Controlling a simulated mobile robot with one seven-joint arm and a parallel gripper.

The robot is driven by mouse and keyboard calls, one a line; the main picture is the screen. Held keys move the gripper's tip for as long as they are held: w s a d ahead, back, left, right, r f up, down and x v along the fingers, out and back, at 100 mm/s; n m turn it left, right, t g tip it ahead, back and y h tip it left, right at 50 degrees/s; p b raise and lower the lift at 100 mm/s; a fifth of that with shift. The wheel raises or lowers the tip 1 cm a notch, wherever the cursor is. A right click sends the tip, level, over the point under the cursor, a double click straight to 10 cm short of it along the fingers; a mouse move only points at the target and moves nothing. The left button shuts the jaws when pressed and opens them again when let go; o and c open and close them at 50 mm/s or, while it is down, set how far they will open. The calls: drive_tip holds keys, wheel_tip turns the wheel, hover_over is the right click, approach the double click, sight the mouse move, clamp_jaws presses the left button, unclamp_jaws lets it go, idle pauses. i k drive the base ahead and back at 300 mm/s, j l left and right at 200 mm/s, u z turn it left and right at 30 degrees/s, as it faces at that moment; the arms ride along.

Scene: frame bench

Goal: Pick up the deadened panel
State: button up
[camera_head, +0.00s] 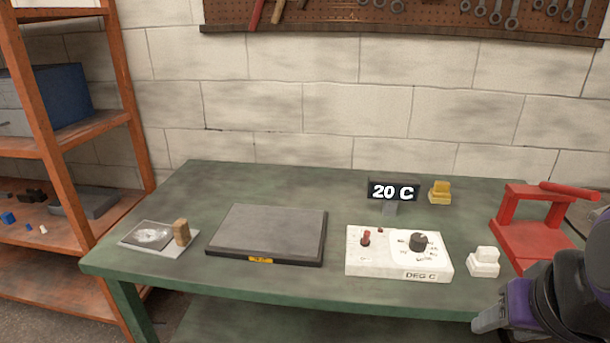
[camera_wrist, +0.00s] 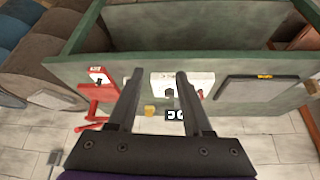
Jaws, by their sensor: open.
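A thin pale plate (camera_head: 160,238) lies at the left end of the green bench. It carries a dark grey sheet with a shiny mottled patch (camera_head: 150,235), and a small tan block (camera_head: 181,232) stands at its right edge. This looks like the panel, but no label confirms it. A flat dark grey slab (camera_head: 268,232) with a yellow front label lies to its right. My gripper (camera_wrist: 157,73) is open and empty in the wrist view, apart from everything, with the bench beyond its fingers. My arm shows at the lower right of the head view.
On the green bench (camera_head: 300,177) stand a white control box (camera_head: 398,265), a "20 C" display (camera_head: 394,190), a yellow block (camera_head: 440,192), a white block (camera_head: 484,262) and a red stand (camera_head: 530,238). An orange shelf (camera_head: 135,115) is at left. The bench's back left is clear.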

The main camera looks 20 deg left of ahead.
sight(166, 241)
drive_tip(key=u, duration=1.85)
drive_tip(key=z, duration=1.1)
drive_tip(key=j+z, duration=0.2)
drive_tip(key=z, duration=0.15)
drive_tip(key=j+z, duration=0.35)
drive_tip(key=k+z, duration=0.1)
drive_tip(key=z, duration=0.25)
drive_tip(key=k+j+z, duration=0.2)
drive_tip(key=j+z, duration=0.15)
drive_tip(key=k+j+z, duration=0.65)
drive_tip(key=k+j, duration=0.15)
drive_tip(key=j, duration=0.15)
